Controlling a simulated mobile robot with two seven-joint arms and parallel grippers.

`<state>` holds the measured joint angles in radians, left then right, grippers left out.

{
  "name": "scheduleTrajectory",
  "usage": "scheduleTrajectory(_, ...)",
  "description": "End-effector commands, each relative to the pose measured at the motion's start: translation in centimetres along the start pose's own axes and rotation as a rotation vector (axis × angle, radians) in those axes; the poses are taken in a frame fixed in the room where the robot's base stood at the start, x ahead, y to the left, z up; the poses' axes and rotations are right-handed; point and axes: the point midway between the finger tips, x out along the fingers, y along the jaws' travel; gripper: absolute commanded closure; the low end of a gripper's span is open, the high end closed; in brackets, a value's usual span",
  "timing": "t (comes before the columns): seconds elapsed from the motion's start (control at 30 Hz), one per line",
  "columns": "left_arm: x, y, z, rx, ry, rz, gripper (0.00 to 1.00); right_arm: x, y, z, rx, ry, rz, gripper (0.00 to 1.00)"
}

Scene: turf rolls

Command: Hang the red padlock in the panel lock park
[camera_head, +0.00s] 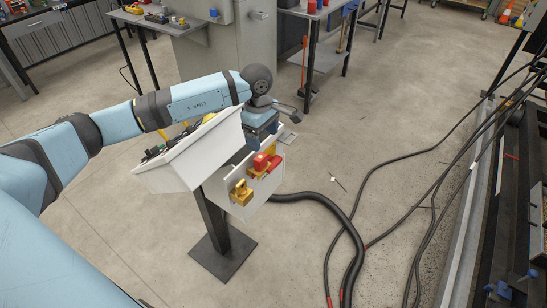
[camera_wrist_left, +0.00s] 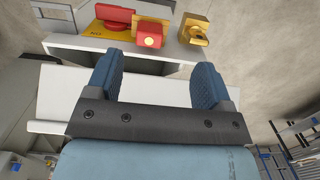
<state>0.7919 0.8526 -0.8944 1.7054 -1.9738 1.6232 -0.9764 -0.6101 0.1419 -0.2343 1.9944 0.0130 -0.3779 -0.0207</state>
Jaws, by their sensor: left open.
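A red padlock-like block (camera_wrist_left: 150,36) with a brass-coloured back sits on the white panel's lower ledge; in the head view the red parts (camera_head: 264,161) sit close together. Beside it are a red piece (camera_wrist_left: 114,15) on a yellow plate and a yellow padlock (camera_wrist_left: 195,29), which also shows in the head view (camera_head: 241,193). I cannot tell for sure which red piece is the padlock. My left gripper (camera_wrist_left: 158,66) is open and empty, its fingers short of the red block and apart from it. In the head view it (camera_head: 261,134) is just above the red parts. My right gripper is out of view.
The white sloped console (camera_head: 190,160) stands on a dark post with a square foot (camera_head: 223,255); my left arm passes over it. Black cables (camera_head: 350,235) run over the floor to the right. Benches (camera_head: 150,22) stand behind. Floor right of the console is otherwise open.

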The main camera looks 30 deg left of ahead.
Motion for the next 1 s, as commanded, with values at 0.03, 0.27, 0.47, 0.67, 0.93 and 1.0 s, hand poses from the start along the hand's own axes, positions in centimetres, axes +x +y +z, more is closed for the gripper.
scheduleTrajectory(0.03,-0.5,0.2,-1.0,0.004,0.038,0.003,0.26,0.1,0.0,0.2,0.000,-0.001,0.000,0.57)
scheduleTrajectory(0.27,0.7,0.4,-2.2,0.009,0.087,-0.001,0.26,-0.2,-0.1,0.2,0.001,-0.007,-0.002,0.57)
scheduleTrajectory(0.47,4.7,0.3,-2.4,0.008,0.083,-0.002,0.26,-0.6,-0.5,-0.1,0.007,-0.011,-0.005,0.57)
scheduleTrajectory(0.67,7.2,0.5,-2.6,0.008,0.082,0.002,0.26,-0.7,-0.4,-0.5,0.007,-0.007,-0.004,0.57)
scheduleTrajectory(0.93,9.8,0.7,-2.8,0.007,0.081,0.000,0.26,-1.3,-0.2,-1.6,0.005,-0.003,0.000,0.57)
scheduleTrajectory(1.0,10.9,0.7,-3.0,0.007,0.080,0.000,0.26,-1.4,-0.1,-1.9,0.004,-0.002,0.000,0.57)
